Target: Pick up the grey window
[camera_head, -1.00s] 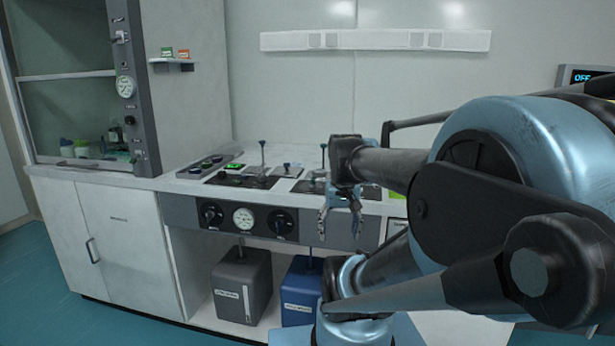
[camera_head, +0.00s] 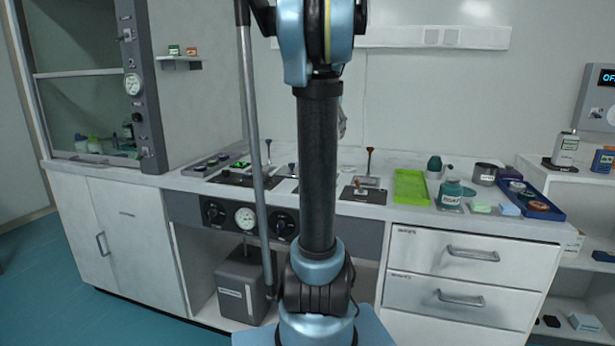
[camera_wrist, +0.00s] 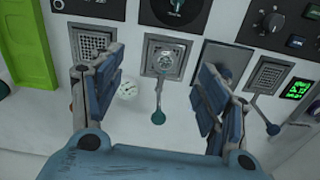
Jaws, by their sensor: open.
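I cannot pick out the grey window with certainty. In the wrist view a grey square fitting (camera_wrist: 167,58) with a shiny round piece in it shows between my fingers. A lever with a teal knob (camera_wrist: 157,117) stands out from this fitting. My gripper (camera_wrist: 160,78) is open above the worktop, its two blue fingers wide apart with nothing held between them. In the head view my arm hides most of the gripper, and only a small grey part shows beside it above the counter.
A green tray (camera_head: 411,187) lies on the counter, with a labelled jar (camera_head: 451,194), a dark cup (camera_head: 485,174) and a blue tray (camera_head: 532,201) to its right. Upright levers (camera_head: 369,160) rise from the counter. A fume hood (camera_head: 85,110) stands at left.

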